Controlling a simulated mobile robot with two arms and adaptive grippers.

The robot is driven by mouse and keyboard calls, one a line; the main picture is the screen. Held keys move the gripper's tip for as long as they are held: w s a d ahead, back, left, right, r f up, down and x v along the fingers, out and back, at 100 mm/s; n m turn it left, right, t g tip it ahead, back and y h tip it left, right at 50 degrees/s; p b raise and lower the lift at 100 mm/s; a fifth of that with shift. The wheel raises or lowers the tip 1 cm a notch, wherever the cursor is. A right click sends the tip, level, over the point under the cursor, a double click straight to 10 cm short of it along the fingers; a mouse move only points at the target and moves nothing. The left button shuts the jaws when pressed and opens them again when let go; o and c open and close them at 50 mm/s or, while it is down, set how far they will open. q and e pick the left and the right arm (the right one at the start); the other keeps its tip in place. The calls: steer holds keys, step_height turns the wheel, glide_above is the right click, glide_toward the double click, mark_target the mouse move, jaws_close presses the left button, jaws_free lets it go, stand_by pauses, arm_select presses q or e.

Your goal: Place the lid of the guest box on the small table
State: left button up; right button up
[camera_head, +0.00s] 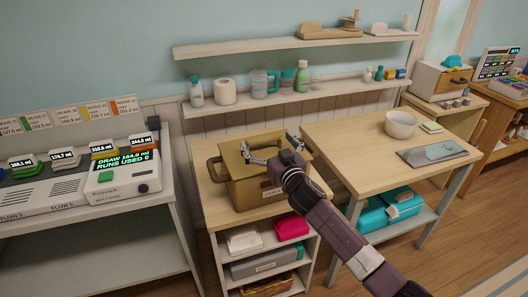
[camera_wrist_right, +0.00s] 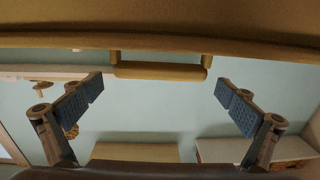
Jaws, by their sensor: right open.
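The guest box (camera_head: 250,194) is a tan-brown box with side handles and a small front label. It stands on a wood-topped cabinet. Its lid (camera_head: 262,138) appears to be on top, partly hidden by my right gripper. My right gripper (camera_head: 268,147) is open over the box top. In the right wrist view, a bar-shaped handle (camera_wrist_right: 160,71) on a brown surface lies between the spread fingers (camera_wrist_right: 160,95), and neither finger visibly touches it. A small light-wood table (camera_head: 365,165) stands to the right of the cabinet. My left gripper is not in view.
A white bowl (camera_head: 401,125) and a grey tray (camera_head: 440,153) occupy the table's right part; its left and front are clear. Wall shelves (camera_head: 330,92) with bottles run behind the box. A white machine (camera_head: 125,190) stands at left.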

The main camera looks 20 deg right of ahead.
steer(key=shift+w, duration=0.65)
steer(key=shift+w+a+f, duration=0.1)
steer(key=shift+w, duration=0.45)
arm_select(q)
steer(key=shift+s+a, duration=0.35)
arm_select(e)
steer(key=c, duration=0.8)
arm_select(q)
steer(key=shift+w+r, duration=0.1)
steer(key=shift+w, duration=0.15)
arm_select(e)
steer(key=c, duration=0.8)
